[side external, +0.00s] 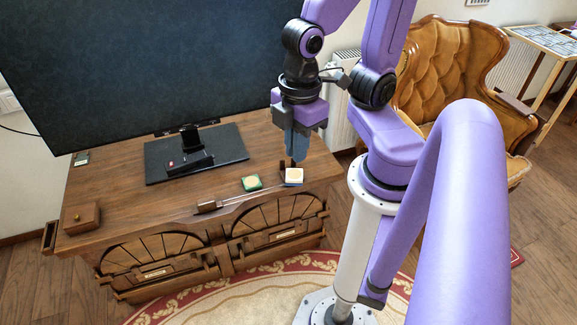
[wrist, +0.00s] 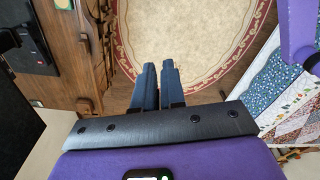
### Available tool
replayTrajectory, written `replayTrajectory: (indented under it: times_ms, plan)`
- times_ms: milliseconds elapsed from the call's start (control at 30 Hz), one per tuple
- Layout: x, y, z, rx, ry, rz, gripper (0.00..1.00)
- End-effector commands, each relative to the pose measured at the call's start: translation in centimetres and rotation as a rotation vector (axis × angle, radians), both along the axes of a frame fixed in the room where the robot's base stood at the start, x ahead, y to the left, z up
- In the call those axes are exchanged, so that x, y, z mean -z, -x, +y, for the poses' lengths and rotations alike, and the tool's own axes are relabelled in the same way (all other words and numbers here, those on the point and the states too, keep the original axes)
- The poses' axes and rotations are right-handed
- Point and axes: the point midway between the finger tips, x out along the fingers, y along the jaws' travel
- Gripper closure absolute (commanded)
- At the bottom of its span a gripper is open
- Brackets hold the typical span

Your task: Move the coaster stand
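A small white square block with a round tan top (side external: 294,176) sits near the front right edge of the wooden desk; it looks like the coaster stand, though it is too small to be sure. A small green square item (side external: 251,184) lies to its left. My gripper (side external: 294,160) points down just above and behind the white block, and contact cannot be made out. In the wrist view the two blue fingers (wrist: 159,82) are close together with only a narrow gap and nothing visible between them. The white block does not show clearly in the wrist view.
A large monitor (side external: 170,60) stands on a black base (side external: 225,145) behind the small items. A long thin handled item (side external: 208,206) lies along the front edge. A wooden box (side external: 82,217) is at the left. A tufted armchair (side external: 450,60) stands right.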

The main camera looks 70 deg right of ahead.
Motion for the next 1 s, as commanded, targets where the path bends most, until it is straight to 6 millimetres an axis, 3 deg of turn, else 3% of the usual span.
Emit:
replayTrajectory:
  times_ms: [233, 467, 767, 1000]
  plan:
    - [5.6, -4.8, 2.8, -0.101, -0.057, -0.026, 1.0]
    - [11.3, -9.8, 3.0, -0.188, -0.076, -0.11, 1.0]
    - [18.9, -15.1, -0.8, -0.31, 0.011, -0.252, 1.0]
    - [24.3, -17.0, -6.5, -0.441, 0.176, -0.34, 1.0]
